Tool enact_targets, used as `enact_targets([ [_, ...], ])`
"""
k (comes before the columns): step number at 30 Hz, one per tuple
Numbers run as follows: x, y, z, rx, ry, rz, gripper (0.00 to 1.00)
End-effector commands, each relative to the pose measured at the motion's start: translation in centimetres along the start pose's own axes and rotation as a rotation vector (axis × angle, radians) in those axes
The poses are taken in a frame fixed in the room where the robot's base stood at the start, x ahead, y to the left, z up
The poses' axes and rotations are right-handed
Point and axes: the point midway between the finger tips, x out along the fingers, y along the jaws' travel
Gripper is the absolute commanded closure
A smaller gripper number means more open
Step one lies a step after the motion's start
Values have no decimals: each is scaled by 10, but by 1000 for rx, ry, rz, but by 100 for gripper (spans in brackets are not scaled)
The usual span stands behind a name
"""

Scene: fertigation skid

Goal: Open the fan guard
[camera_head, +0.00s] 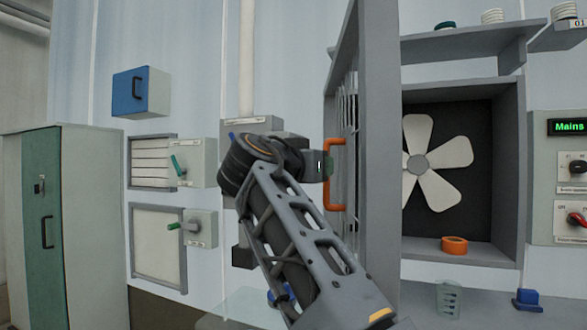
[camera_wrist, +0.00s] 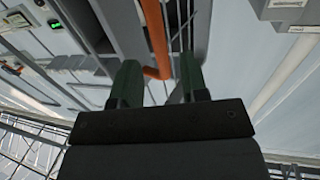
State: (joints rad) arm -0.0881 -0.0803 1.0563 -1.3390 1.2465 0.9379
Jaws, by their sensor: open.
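The fan guard (camera_head: 364,130) is a grey barred frame that stands swung out at the left of the fan housing, seen nearly edge-on. Its orange handle (camera_head: 334,202) is on its left side. The white fan (camera_head: 436,163) shows uncovered in the dark opening. My gripper (camera_head: 321,166) is just left of the handle. In the wrist view, the green fingers of my gripper (camera_wrist: 159,64) are apart, and the orange handle (camera_wrist: 154,35) runs between and beyond their tips. I cannot tell whether they touch it.
An orange ring (camera_head: 454,245) lies on the housing floor below the fan. A shelf (camera_head: 465,43) is above. Switch boxes (camera_head: 195,162) and a green-doored cabinet (camera_head: 45,215) are to the left. A control panel (camera_head: 560,205) is at the right. A blue item (camera_head: 528,298) is at lower right.

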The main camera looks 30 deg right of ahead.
Motion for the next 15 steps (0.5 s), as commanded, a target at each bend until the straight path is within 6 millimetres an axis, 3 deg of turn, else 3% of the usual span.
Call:
enact_targets([
  [6,-46,-1,0,0,-1,-7,59],
  [15,-82,0,0,0,-1,-3,59],
])
